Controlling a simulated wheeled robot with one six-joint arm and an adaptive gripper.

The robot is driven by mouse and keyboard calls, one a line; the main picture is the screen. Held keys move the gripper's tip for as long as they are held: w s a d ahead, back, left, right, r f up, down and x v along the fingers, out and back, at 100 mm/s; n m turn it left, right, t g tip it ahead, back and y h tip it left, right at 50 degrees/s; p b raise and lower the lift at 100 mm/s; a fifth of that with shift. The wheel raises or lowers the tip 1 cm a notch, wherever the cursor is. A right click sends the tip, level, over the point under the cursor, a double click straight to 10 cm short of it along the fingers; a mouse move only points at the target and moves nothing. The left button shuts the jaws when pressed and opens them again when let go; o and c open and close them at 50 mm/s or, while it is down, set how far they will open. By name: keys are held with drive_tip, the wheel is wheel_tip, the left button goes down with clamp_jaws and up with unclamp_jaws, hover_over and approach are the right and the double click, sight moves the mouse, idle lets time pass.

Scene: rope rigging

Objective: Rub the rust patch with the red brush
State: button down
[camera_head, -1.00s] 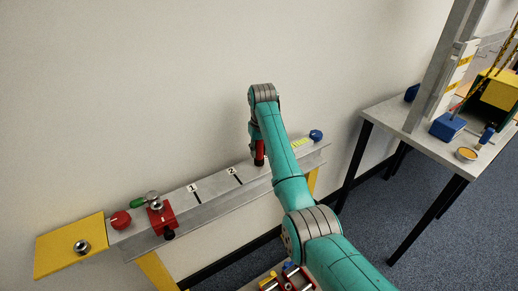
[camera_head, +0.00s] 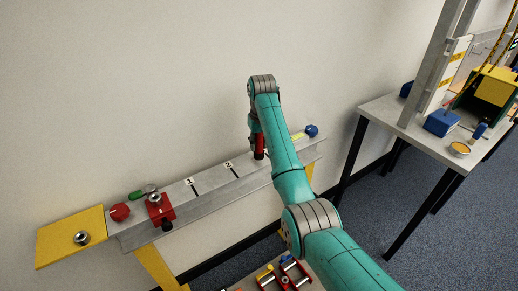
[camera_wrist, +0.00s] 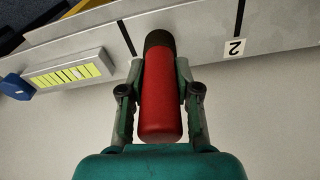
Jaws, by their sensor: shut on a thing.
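The red brush (camera_wrist: 161,105) is a red cylinder with a dark tip in the wrist view. It also shows as a small upright red handle in the head view (camera_head: 259,141). My gripper (camera_wrist: 160,75) is shut on its handle, one finger on each side. The dark tip is over or on the grey beam (camera_head: 208,190), between the mark labelled 2 and another black line; I cannot tell whether it touches. I cannot make out the rust patch in either view.
A red clamp (camera_head: 160,208), a red knob (camera_head: 120,212) and a yellow plate (camera_head: 60,238) are at the beam's left end. A yellow-striped block (camera_wrist: 68,76) and blue knob (camera_head: 311,131) are at its other end. A side table (camera_head: 390,110) stands right.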

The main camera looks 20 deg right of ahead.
drive_tip(key=shift+r, duration=2.9)
drive_tip(key=shift+f, duration=0.1)
